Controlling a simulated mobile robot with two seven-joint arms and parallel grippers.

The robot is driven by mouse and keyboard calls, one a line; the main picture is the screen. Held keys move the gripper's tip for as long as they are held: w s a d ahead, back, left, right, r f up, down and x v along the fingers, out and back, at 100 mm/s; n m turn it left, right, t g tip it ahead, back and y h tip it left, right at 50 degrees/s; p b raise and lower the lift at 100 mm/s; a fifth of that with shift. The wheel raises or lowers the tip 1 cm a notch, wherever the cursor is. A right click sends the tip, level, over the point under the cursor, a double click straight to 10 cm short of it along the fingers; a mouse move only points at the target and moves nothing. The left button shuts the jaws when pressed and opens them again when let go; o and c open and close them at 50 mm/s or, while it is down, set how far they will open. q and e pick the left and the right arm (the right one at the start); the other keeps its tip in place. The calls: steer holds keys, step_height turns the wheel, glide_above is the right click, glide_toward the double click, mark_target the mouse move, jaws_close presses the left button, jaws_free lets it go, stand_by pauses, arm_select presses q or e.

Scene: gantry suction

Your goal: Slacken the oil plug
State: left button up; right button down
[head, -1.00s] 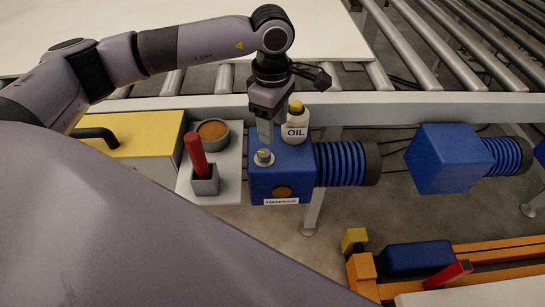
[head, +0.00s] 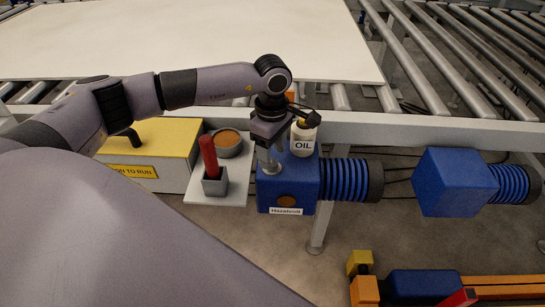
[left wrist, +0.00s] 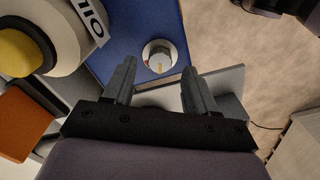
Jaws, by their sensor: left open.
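The oil plug (head: 271,168) is a small round metal plug on top of the blue pump body (head: 290,190). In the left wrist view the plug (left wrist: 160,56) shows as a bright round disc on the blue top, just ahead of and between my fingertips. My left gripper (head: 265,155) points down over the plug, its fingers apart. Its open jaws (left wrist: 157,80) also show in the left wrist view with nothing held. Whether the fingers touch the plug I cannot tell. My right gripper is out of view.
A white oil bottle (head: 303,142) with a yellow cap (left wrist: 20,53) stands close beside my gripper. To the left, a red-handled tool (head: 208,157) stands in a grey holder near a round tin (head: 228,143) and a yellow box (head: 160,145). A ribbed blue cylinder (head: 350,180) extends right.

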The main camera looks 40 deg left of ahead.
mark_target(272, 164)
arm_select(q)
steer(key=shift+f, duration=1.3)
steer(key=c, duration=1.1)
steer(key=shift+o, duration=0.2)
steer(key=shift+n, duration=0.4)
steer(key=n, duration=0.2)
steer(key=shift+n, duration=1.8)
steer(key=shift+r, duration=0.1)
